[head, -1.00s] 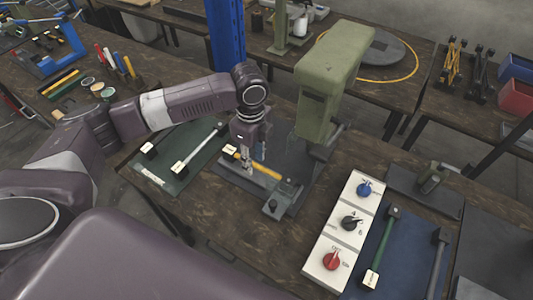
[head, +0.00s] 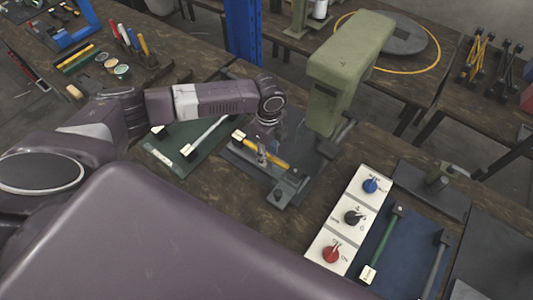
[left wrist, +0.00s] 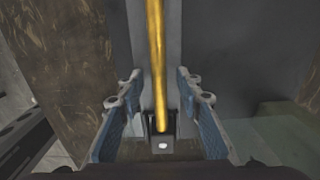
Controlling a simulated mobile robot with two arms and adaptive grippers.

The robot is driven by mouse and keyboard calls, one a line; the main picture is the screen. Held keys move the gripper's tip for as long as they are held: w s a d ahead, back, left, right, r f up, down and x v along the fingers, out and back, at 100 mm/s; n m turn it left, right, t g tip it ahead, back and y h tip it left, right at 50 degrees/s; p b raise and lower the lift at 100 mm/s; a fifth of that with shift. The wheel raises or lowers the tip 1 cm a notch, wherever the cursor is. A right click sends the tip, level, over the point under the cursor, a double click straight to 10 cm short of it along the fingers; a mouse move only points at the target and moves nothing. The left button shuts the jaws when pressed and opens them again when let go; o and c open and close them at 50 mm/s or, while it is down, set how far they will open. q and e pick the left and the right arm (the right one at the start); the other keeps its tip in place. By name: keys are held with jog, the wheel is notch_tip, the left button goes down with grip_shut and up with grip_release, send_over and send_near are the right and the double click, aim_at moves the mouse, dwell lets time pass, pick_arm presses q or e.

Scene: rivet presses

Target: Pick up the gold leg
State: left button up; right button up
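The gold leg (head: 277,161) lies on the grey fixture (head: 276,196) of the green press, with a dark block carrying a pale label at its upper left end. In the left wrist view the gold leg (left wrist: 155,60) is a yellow rod running down to a dark end block with a light round spot. My left gripper (head: 262,160) is over the leg's middle. In the left wrist view my left gripper (left wrist: 160,80) is open, its two blue-grey fingers on either side of the rod, with gaps to both. Contact cannot be seen. My right gripper is not in view.
The green press head (head: 343,70) stands just right of the fixture. A green mat (head: 168,158) with a silver leg is to the left. A white panel with blue, black and red knobs (head: 350,216) and a blue mat (head: 402,245) with legs are to the right.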

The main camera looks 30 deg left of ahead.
pick_arm(q)
grip_shut()
jog(key=shift+r, duration=0.1)
dwell(0.3)
